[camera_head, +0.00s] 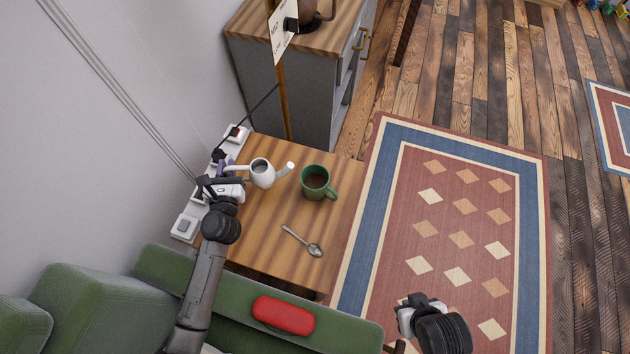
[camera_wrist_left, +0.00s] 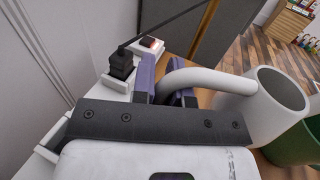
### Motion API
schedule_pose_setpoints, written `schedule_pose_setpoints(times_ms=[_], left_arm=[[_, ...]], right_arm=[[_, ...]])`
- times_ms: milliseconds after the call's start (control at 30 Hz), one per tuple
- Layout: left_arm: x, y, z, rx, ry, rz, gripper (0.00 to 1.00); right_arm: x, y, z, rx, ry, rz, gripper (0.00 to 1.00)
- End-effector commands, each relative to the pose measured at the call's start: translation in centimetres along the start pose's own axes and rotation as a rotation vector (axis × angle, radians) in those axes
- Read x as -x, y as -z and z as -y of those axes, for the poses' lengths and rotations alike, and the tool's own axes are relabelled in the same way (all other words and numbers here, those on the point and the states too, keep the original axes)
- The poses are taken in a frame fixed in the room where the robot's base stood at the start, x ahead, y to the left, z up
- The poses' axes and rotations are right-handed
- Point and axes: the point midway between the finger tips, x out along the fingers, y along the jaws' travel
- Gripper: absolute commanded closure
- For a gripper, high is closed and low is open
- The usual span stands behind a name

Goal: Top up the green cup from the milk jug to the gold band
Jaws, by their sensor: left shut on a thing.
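The white milk jug (camera_head: 262,174) is at the back of the small wooden table, its spout pointing right towards the cup. My left gripper (camera_head: 232,170) is shut on the jug's handle, which shows between its purple fingers in the left wrist view (camera_wrist_left: 195,80). The jug looks about upright; I cannot tell whether it touches the table. The green cup (camera_head: 304,184) stands just right of the spout, with dark brown liquid inside. Its edge shows in the wrist view (camera_wrist_left: 298,146). I see no gold band. My right gripper (camera_head: 408,312) is over the rug, away from the table.
A spoon (camera_head: 302,241) lies on the table (camera_head: 262,235) in front of the cup. Power sockets and plugs (camera_head: 185,228) line the table's wall side. A grey cabinet (camera_head: 285,85) stands behind. A green sofa with a red case (camera_head: 283,316) is in front.

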Motion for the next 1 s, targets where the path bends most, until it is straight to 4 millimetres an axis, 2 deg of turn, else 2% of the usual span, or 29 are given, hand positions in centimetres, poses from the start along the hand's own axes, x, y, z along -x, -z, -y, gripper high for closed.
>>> schedule_pose_setpoints(times_ms=[33, 167, 500, 767, 1000], left_arm=[[0.1, 0.9, 0.0, 0.003, 0.005, 0.001, 1.0], [0.4, 1.8, 0.1, 0.002, 0.018, 0.0, 1.0], [0.5, 2.0, 0.1, 0.0, 0.022, 0.001, 1.0], [0.5, 0.7, 0.5, -0.05, 0.024, 0.002, 1.0], [0.5, -1.4, 1.6, -0.163, 0.025, 0.004, 1.0]], right_arm=[[-0.5, -0.2, 0.1, -0.001, 0.001, 0.0, 1.0], [-0.8, -0.2, 0.1, -0.004, 0.003, -0.001, 1.0], [-0.8, -0.2, 0.2, -0.005, 0.004, -0.001, 1.0], [0.3, 0.1, 0.0, -0.002, 0.001, -0.001, 1.0], [2.1, 0.7, -0.2, 0.004, -0.003, -0.001, 1.0]])
